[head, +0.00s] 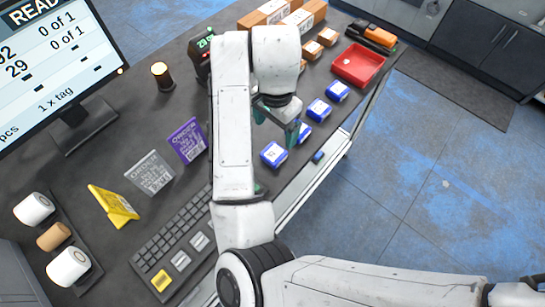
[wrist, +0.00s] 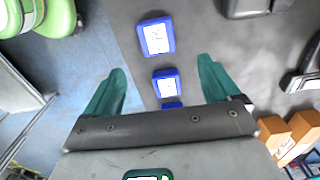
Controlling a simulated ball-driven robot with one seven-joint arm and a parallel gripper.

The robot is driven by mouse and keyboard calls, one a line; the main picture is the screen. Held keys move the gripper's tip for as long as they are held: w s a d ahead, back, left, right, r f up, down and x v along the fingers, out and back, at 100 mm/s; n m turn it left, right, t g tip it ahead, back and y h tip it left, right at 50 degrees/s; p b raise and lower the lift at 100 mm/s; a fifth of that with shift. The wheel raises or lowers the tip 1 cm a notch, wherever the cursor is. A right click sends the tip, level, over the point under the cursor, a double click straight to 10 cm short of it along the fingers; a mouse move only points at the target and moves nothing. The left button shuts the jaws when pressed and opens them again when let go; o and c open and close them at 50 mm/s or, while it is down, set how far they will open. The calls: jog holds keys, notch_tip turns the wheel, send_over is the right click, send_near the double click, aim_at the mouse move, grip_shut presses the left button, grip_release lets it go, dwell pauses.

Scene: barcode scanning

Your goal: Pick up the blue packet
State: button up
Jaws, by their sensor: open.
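Several blue packets with white labels lie in a row along the right edge of the dark table. In the head view they are the far packet (head: 338,91), the middle packet (head: 319,110), one partly hidden behind my gripper (head: 303,133), and the near packet (head: 273,154). My open gripper (head: 277,123) has teal fingers and hangs above the row, empty. In the wrist view one packet (wrist: 156,37) lies beyond the fingertips, and a second packet (wrist: 167,83) shows between the fingers of my gripper (wrist: 162,66). A third packet (wrist: 172,104) is mostly hidden by the gripper body.
A red tray (head: 359,64) and brown boxes (head: 312,50) stand at the far end. Purple (head: 187,141), clear (head: 150,173) and yellow (head: 114,207) sign stands, a keyboard (head: 174,239) and a monitor (head: 55,62) occupy the left. Floor lies beyond the table's right edge.

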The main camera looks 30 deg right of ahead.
jog(key=b, duration=0.1)
send_over(276, 150)
notch_tip(276, 150, down, 4)
jog(key=shift+w+f, duration=0.1)
jog(key=shift+f, duration=0.15)
jog(key=shift+f+p, duration=0.7)
jog(key=shift+f, duration=1.9)
jog(key=c, duration=1.2)
